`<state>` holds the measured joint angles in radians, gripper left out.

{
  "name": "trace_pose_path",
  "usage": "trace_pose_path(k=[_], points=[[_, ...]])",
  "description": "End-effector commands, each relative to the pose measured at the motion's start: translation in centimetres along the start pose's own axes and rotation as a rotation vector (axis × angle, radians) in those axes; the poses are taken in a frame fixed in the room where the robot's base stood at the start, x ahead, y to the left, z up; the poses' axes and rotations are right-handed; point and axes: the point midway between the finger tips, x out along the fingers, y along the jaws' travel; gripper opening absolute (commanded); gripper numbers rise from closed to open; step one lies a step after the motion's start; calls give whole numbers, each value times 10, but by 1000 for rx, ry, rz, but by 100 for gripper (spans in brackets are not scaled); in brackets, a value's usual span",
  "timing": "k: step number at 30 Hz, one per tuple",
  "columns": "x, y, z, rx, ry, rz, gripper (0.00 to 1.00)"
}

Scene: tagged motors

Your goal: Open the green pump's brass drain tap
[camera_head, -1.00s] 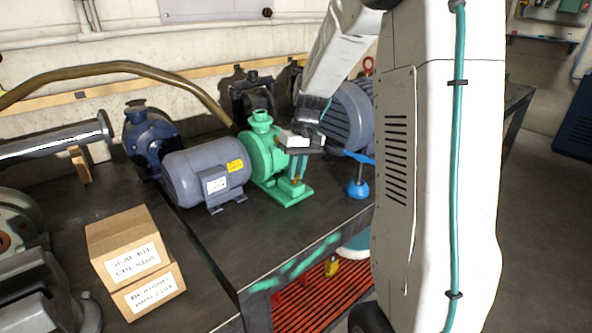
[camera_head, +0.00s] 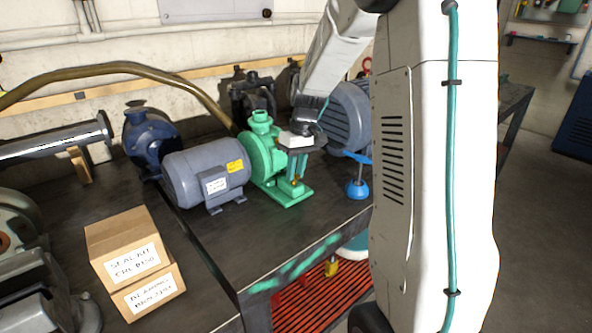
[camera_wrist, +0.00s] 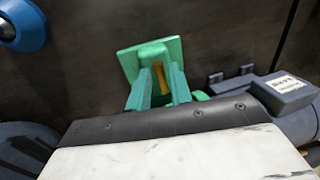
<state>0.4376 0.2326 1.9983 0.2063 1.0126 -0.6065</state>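The green pump (camera_head: 262,152) stands on the dark bench with its green foot plate toward the front right. Its brass drain tap (camera_head: 296,182) is low at the front, and it also shows in the wrist view (camera_wrist: 163,82). My gripper (camera_head: 297,176) points down over the foot plate. In the wrist view its two teal fingers (camera_wrist: 160,90) stand a little apart with the brass tap between or just beyond them. I cannot tell whether the fingers touch it. The gripper's body hides part of the pump in the wrist view.
A grey motor (camera_head: 207,172) sits just left of the pump, and a larger grey-blue motor (camera_head: 346,115) behind right. A blue knobbed object (camera_head: 358,187) stands close right. Cardboard boxes (camera_head: 135,262) lie at front left. Bare bench (camera_head: 270,230) lies in front of the pump.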

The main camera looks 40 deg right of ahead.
Motion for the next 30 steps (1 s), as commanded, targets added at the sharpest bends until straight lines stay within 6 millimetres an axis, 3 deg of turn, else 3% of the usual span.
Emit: trace_pose_path(k=[11, 24, 30], points=[[-3, 1, 0, 2, 0, 1, 35], [-68, 1, 0, 1, 2, 2, 35], [-78, 0, 0, 1, 0, 1, 35]])
